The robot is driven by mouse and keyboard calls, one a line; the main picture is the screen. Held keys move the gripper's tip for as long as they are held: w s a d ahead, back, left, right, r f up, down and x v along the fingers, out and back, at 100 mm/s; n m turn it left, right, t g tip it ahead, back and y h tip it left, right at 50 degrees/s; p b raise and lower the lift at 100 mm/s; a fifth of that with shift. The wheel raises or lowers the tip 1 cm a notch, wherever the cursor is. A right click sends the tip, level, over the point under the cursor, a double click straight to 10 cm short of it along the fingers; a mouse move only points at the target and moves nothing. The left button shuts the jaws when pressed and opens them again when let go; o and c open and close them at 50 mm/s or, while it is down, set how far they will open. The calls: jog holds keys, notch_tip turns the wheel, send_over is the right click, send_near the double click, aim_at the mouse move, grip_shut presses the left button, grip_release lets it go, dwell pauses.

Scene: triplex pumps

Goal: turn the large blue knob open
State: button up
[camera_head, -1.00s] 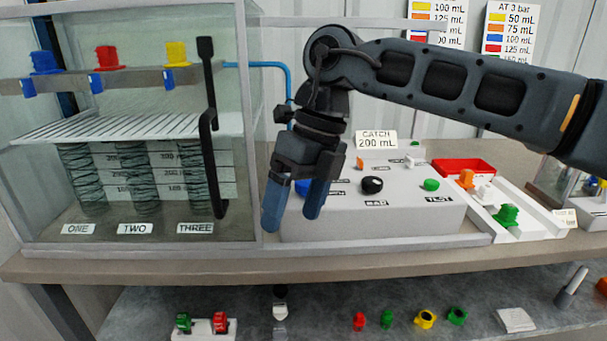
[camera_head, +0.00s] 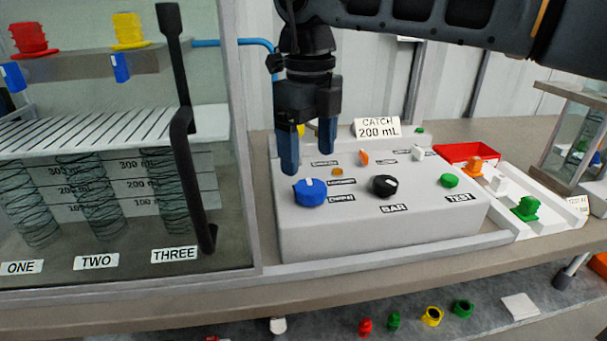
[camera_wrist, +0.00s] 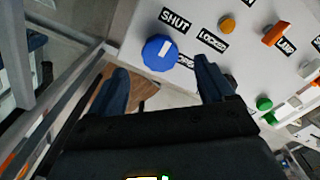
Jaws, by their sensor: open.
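The large blue knob (camera_head: 310,192) sits on the left part of the grey control box (camera_head: 370,228), with a white mark on its top. My gripper (camera_head: 307,158) is open and empty, pointing down above and behind the knob in the head view. In the wrist view the blue knob (camera_wrist: 160,53) lies beyond the fingertips, between their lines, and my gripper (camera_wrist: 160,75) does not touch it. Labels SHUT (camera_wrist: 174,20) and LOCKED (camera_wrist: 212,40) show near the knob; a third label is partly hidden by a finger.
A black BAR knob (camera_head: 385,186), a green TEST button (camera_head: 449,181) and an orange switch (camera_head: 364,158) share the box. A glass tank (camera_head: 258,150) stands close on the left. A CATCH sign (camera_head: 377,128) stands behind. A red tray (camera_head: 465,154) is at right.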

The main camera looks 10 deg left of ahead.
aim_at(308, 185)
notch_tip(308, 185, down, 6)
dwell(0.4)
jog(key=c, duration=1)
